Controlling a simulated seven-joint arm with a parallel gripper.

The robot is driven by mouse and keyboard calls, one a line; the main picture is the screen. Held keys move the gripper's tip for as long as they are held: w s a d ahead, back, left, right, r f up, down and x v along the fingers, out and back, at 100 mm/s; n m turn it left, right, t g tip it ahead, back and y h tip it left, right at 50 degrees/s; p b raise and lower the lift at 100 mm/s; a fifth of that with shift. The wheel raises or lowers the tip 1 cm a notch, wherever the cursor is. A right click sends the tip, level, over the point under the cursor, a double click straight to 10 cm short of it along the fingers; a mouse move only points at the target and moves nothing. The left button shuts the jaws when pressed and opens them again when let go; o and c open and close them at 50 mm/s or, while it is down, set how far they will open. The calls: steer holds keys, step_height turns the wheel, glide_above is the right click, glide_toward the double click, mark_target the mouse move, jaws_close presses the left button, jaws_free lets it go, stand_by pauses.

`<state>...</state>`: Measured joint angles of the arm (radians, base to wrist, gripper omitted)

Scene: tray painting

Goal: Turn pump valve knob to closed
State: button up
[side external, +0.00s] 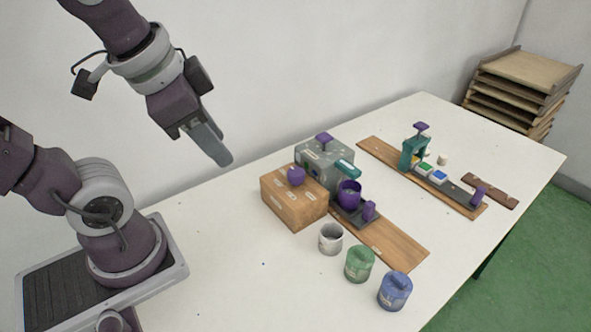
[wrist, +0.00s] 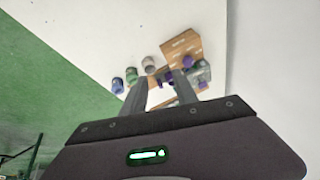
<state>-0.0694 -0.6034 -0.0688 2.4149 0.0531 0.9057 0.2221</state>
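A grey speckled box (side external: 313,160) with a teal spout (side external: 346,168) stands mid-table and looks like the pump. A purple knob (side external: 323,138) sits on its top. Another purple knob (side external: 296,175) is on the brown box (side external: 293,205) beside it. I cannot tell which is the valve knob, nor its setting. A purple cup (side external: 349,193) stands below the spout, near a small purple handle (side external: 368,210). My gripper (side external: 222,160) is raised above the table, left of the boxes and apart from them. In the wrist view its fingers (wrist: 160,80) are spread, with nothing seen held.
White, green and blue pots (side external: 331,239) (side external: 360,264) (side external: 395,291) stand along the front. A wooden board (side external: 395,240) lies behind them. A teal press (side external: 414,152) stands on another board (side external: 380,154) farther right.

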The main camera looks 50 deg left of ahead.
steer(key=o, duration=0.5)
steer(key=w+a+m+g, duration=0.1)
steer(key=w+m, duration=0.1)
steer(key=w, duration=0.1)
steer(key=w+a+f+m+y, duration=0.1)
steer(key=w+m, duration=0.1)
steer(key=m, duration=0.1)
steer(key=w+a+f+m+g, duration=0.1)
steer(key=w+m, duration=0.2)
steer(key=shift+w+a+f+g, duration=0.1)
steer(key=shift+w+a+g, duration=0.05)
steer(key=shift+w+g, duration=0.15)
steer(key=shift+c, duration=0.2)
steer(key=m+g+h, duration=0.2)
steer(key=m, duration=1.4)
glide_above(296, 171)
step_height(296, 171, down, 14)
steer(key=shift+r, duration=0.1)
step_height(296, 171, down, 6)
steer(key=shift+r, duration=0.1)
steer(key=shift+f, duration=0.45)
jaws_close()
